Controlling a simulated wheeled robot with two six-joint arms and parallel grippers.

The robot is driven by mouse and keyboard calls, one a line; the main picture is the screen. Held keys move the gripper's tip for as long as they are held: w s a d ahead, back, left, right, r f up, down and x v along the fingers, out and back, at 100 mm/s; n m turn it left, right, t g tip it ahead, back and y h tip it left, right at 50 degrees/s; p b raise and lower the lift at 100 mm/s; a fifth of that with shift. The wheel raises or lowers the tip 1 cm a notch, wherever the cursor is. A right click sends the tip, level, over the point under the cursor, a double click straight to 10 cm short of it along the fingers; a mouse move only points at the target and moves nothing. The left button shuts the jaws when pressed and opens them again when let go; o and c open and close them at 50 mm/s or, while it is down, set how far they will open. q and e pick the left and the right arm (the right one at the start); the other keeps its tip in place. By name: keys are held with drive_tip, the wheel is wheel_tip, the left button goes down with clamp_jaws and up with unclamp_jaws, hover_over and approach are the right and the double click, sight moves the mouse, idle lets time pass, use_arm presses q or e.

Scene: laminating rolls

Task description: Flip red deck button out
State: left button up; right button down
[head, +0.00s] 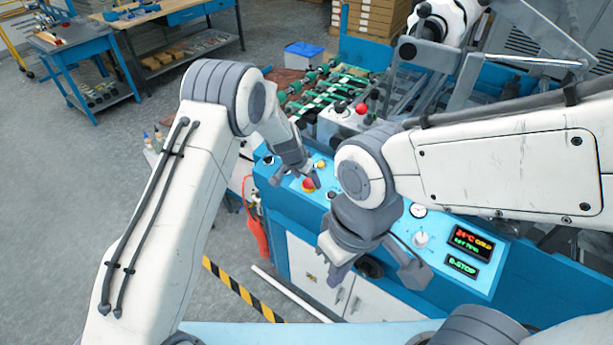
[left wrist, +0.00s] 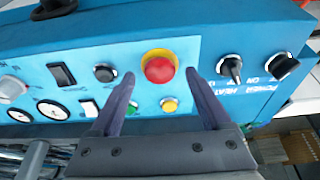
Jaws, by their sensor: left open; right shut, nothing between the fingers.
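The red deck button (head: 308,184) is a round mushroom button on a yellow collar, at the left part of the blue control deck. In the left wrist view the red button (left wrist: 160,70) sits between the fingertips of my open left gripper (left wrist: 160,77), one finger to each side. I cannot tell whether the fingers touch it. In the head view my left gripper (head: 313,179) reaches down at the button and partly covers it. My right gripper (head: 340,270) is shut and empty, in front of the deck, right of and lower than the left one.
The deck also carries a switch marked HEAT (left wrist: 231,68), a POWER switch (left wrist: 283,66), a yellow button (left wrist: 169,104) and gauges. A display (head: 462,265) reads E-STOP. Another red button (head: 361,108) sits on a white box behind. Free floor lies at left.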

use_arm(q)
drive_tip(key=shift+f, duration=0.3)
clamp_jaws()
drive_tip(key=shift+w+r+b, duration=0.1)
drive_tip(key=shift+r+b, duration=0.2)
drive_tip(key=shift+b, duration=0.15)
drive_tip(key=shift+r, duration=0.3)
unclamp_jaws()
drive_tip(key=shift+r, duration=0.1)
